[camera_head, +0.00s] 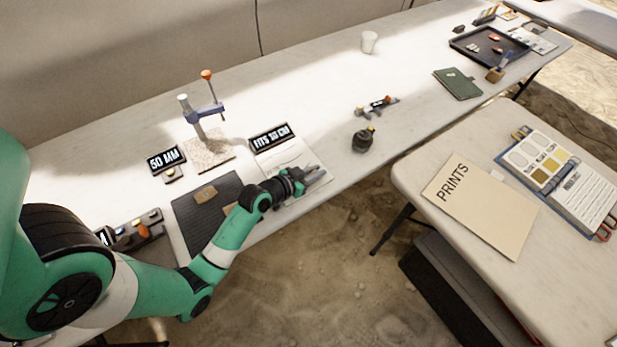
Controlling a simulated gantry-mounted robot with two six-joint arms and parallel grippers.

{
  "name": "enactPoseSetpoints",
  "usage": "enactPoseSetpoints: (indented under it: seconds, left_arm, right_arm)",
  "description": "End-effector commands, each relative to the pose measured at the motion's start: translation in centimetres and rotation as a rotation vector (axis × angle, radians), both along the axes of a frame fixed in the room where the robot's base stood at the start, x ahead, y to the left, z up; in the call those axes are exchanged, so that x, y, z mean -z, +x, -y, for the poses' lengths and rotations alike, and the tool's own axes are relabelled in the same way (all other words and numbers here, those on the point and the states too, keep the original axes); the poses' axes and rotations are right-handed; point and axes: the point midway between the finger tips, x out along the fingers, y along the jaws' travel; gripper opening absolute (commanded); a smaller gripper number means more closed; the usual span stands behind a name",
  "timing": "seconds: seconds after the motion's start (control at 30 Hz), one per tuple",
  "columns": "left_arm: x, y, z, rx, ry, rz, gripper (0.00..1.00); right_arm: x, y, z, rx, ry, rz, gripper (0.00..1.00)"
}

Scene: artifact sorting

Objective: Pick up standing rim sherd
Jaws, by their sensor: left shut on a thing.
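My left gripper (314,177) reaches in from the left over the white sheet beside the "FITS 10 CM" sign (269,137). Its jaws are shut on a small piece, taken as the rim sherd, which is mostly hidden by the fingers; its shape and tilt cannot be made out. A flat brown piece (205,194) lies on the dark ribbed mat (190,215), left of my gripper. Another small brown piece lies by my forearm. My right gripper is not in view.
A dark round pot (363,140) stands right of my gripper. A "PRINTS" folder (480,205) lies on the near right table, across a gap.

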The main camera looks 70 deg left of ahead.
Motion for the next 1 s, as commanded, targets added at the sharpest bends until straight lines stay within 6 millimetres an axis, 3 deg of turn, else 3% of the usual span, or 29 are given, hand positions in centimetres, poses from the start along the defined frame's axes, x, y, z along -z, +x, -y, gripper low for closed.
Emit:
enactPoseSetpoints:
  seconds: [0.37, 0.57, 0.83, 1.0]
  left_arm:
    - [-0.6, 0.0, 0.0, 0.000, 0.000, -0.001, 0.00]
    - [-3.8, 0.0, 0.0, 0.000, 0.002, 0.001, 0.00]
    - [-10.5, -3.0, 4.9, 0.005, 0.001, -0.001, 0.00]
    - [-11.9, -5.6, 9.1, 0.010, 0.000, -0.004, 0.00]
  right_arm:
    - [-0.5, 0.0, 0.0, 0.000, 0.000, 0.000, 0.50]
    - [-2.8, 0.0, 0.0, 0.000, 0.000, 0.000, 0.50]
    - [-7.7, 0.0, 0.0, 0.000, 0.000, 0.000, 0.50]
    - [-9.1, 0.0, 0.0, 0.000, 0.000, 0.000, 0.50]
